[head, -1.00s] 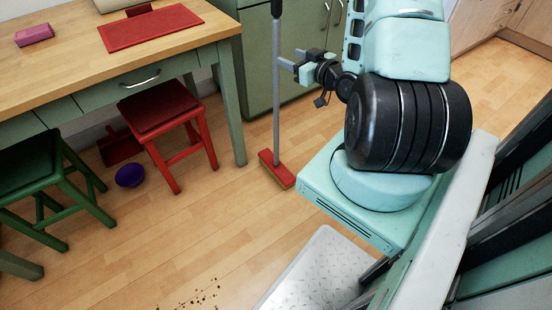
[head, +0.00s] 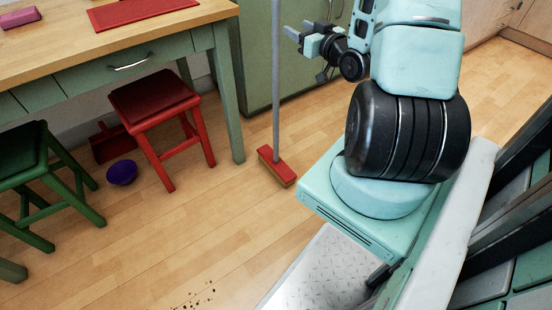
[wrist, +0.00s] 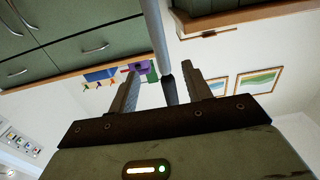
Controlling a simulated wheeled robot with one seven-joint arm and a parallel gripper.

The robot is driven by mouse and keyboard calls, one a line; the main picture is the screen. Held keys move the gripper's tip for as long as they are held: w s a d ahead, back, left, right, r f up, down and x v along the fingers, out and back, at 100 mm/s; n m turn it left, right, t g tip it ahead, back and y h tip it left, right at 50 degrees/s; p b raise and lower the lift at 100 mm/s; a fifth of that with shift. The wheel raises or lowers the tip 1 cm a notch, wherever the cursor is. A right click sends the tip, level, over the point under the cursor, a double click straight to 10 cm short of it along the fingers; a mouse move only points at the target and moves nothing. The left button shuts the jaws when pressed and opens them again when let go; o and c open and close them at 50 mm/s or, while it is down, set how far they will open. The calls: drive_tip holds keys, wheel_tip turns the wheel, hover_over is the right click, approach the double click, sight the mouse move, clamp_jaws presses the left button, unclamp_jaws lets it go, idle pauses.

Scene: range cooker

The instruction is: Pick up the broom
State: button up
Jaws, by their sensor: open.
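The broom stands upright on the wooden floor, with a grey handle (head: 276,85) and a red and tan head (head: 277,166). My gripper (head: 293,38) is beside the upper part of the handle, just to its right in the head view. Its jaws are open and empty.
A table (head: 150,45) with a red mat (head: 140,12) stands left of the broom. Under and before it are a red stool (head: 155,100), a green stool (head: 45,180) and a purple bowl (head: 122,172). Green cabinets (head: 300,75) stand behind. Floor before the broom is open.

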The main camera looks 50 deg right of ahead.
sight(279, 17)
drive_tip(key=shift+w+f+b, duration=0.15)
drive_tip(key=shift+f+b, duration=0.15)
drive_tip(key=shift+b, duration=0.2)
drive_tip(key=x, duration=0.4)
drive_tip(key=b+x, duration=0.1)
drive_tip(key=x, duration=0.3)
drive_tip(key=b+x, duration=0.1)
drive_tip(key=x, duration=0.3)
drive_tip(key=shift+w+d+r, duration=0.1)
drive_tip(key=shift+w+r, duration=0.15)
drive_tip(key=shift+r, duration=0.1)
drive_tip(key=c, duration=1.1)
